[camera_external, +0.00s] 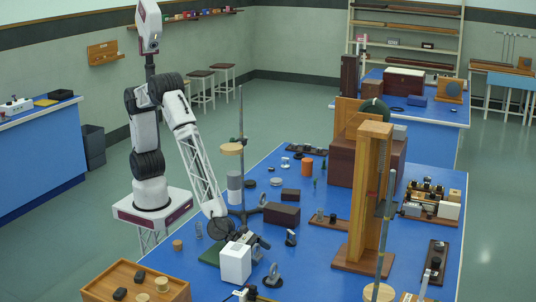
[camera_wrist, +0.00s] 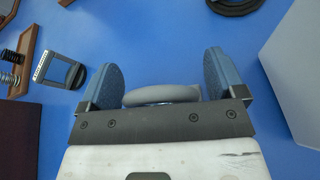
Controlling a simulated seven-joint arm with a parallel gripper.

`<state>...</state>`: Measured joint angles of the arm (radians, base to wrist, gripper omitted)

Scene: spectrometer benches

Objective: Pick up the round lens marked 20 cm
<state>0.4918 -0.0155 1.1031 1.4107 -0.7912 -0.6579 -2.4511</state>
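My gripper (camera_external: 258,243) is low over the near part of the blue bench, just behind a white box. In the wrist view my gripper (camera_wrist: 160,80) has its two blue-grey fingers wide apart. The rounded grey edge of an object (camera_wrist: 162,94), perhaps a lens rim, shows between them near the palm; I cannot tell whether it touches them. Round lenses on dark stands stand nearby: one to the right (camera_external: 291,237), one in front (camera_external: 273,276). A dark stand with a pale label (camera_wrist: 58,70) lies left in the wrist view. No 20 cm marking is readable.
The white box (camera_external: 235,264) is close in front of my gripper; its pale side (camera_wrist: 295,65) fills the right of the wrist view. A dark red-brown box (camera_external: 281,213) is behind. A tall metal stand (camera_external: 241,150) and a wooden frame (camera_external: 366,200) rise from the bench.

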